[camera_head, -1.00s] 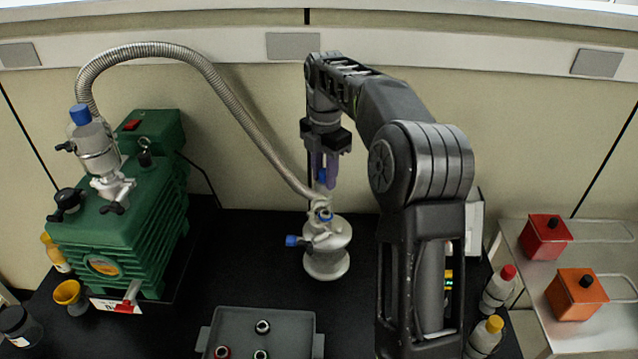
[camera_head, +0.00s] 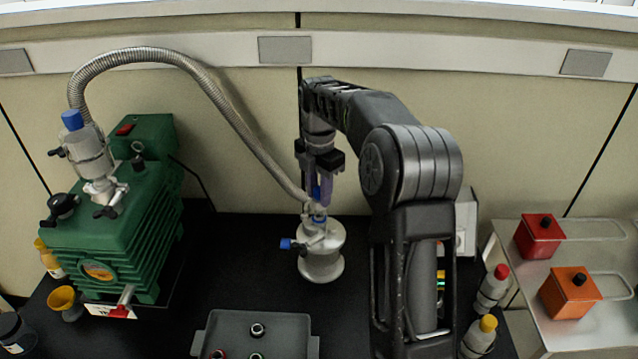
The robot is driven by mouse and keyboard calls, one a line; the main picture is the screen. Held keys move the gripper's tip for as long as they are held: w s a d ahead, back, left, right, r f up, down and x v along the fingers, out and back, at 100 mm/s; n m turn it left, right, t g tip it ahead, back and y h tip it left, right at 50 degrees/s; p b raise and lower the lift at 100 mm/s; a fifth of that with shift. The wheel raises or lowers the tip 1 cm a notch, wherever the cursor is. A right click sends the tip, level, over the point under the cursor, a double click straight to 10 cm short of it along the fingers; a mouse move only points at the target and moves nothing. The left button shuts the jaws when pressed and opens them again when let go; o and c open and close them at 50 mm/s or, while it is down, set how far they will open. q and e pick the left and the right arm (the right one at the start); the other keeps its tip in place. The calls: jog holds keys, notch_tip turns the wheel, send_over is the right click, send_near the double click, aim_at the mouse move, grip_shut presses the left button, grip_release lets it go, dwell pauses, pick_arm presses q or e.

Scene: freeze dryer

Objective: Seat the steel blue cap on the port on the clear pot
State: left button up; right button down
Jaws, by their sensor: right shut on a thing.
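The pot (camera_head: 321,264) stands on the black bench in the middle of the view. It looks pale grey here, with a blue valve knob (camera_head: 286,244) on its left side and the metal hose joined near its top. My right gripper (camera_head: 321,188) points down just above the top of the pot. It is shut on the blue cap (camera_head: 316,192), which shows only as a small patch between the purple fingers. The fingers and hose end hide the port, so I cannot tell whether the cap touches it. My left gripper is not in view.
A green pump (camera_head: 122,215) stands at the left, with the ribbed hose (camera_head: 200,75) arching to the pot. A grey tray (camera_head: 285,324) with several small rings lies in front. Capped bottles (camera_head: 492,289) stand at the right, beside a steel table with red (camera_head: 539,236) and orange (camera_head: 570,293) boxes.

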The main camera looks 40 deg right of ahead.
aim_at(319, 215)
jog(key=shift+f, duration=0.65)
jog(key=shift+f, duration=0.15)
dwell(0.4)
jog(key=shift+f+b, duration=0.45)
jog(key=shift+f, duration=0.15)
jog(key=shift+f, duration=0.75)
dwell(2.0)
jog(key=c, duration=1)
grip_release()
jog(key=shift+r, duration=0.15)
